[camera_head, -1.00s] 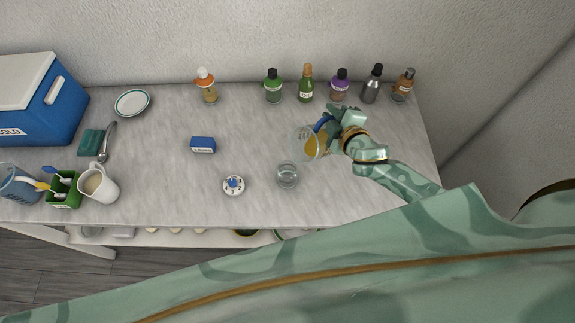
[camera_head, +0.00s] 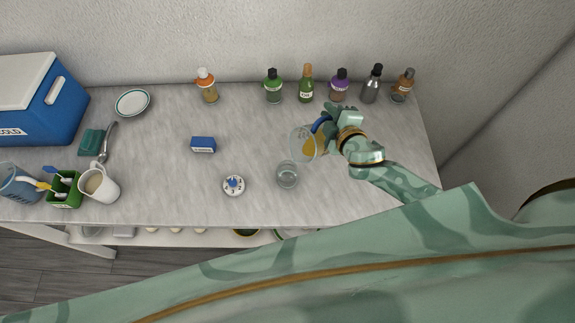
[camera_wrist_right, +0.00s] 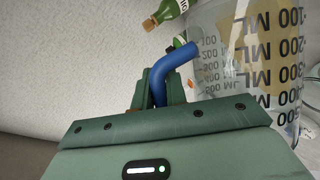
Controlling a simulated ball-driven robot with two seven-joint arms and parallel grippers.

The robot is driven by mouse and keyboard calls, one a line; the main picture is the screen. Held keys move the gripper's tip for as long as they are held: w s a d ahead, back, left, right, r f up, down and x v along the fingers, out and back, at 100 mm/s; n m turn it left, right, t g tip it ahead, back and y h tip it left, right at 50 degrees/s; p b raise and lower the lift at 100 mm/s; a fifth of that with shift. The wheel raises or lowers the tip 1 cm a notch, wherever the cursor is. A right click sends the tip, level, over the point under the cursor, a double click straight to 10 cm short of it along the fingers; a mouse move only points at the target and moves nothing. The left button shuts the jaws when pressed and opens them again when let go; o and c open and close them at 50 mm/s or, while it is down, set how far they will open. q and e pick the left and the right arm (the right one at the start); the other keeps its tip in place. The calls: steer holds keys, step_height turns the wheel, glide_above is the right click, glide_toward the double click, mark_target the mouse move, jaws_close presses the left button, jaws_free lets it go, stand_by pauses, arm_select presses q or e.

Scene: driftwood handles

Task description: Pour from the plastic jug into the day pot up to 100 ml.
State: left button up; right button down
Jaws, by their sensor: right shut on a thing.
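The plastic jug (camera_head: 303,145) is clear, with a blue handle and amber liquid inside. My right gripper (camera_head: 330,122) is shut on its blue handle and holds it tilted, mouth toward the left, above the counter. In the right wrist view the jug (camera_wrist_right: 240,60) shows black ML marks and the blue handle (camera_wrist_right: 178,68) sits between the fingers (camera_wrist_right: 160,95). A small clear glass vessel (camera_head: 287,175), likely the day pot, stands just below and left of the jug in the head view. No stream between them can be made out. My left gripper is not in view.
Several bottles (camera_head: 306,84) line the back. A blue box (camera_head: 203,145) and a round white dial (camera_head: 234,185) stand left of the glass vessel. A cooler (camera_head: 40,100), plate (camera_head: 132,103), mug (camera_head: 99,184) and green caddy (camera_head: 65,190) fill the left.

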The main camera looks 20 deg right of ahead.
steer(key=shift+s+a+r+n, duration=0.1)
steer(key=shift+a+r+n, duration=0.35)
steer(key=shift+r, duration=0.2)
stand_by(0.6)
steer(key=shift+n+t+h, duration=0.6)
steer(key=shift+n+t, duration=0.1)
steer(key=shift+n, duration=0.25)
steer(key=shift+s+a+r+p, duration=0.1)
steer(key=shift+s+a+r, duration=0.2)
steer(key=shift+a, duration=0.35)
steer(key=shift+s+a+r+p, duration=0.1)
steer(key=shift+s+a+r, duration=0.05)
steer(key=shift+a+r, duration=0.4)
steer(key=shift+s+a+r+p, duration=0.1)
steer(key=shift+s+a+r, duration=0.15)
steer(key=shift+a, duration=0.45)
stand_by(1.1)
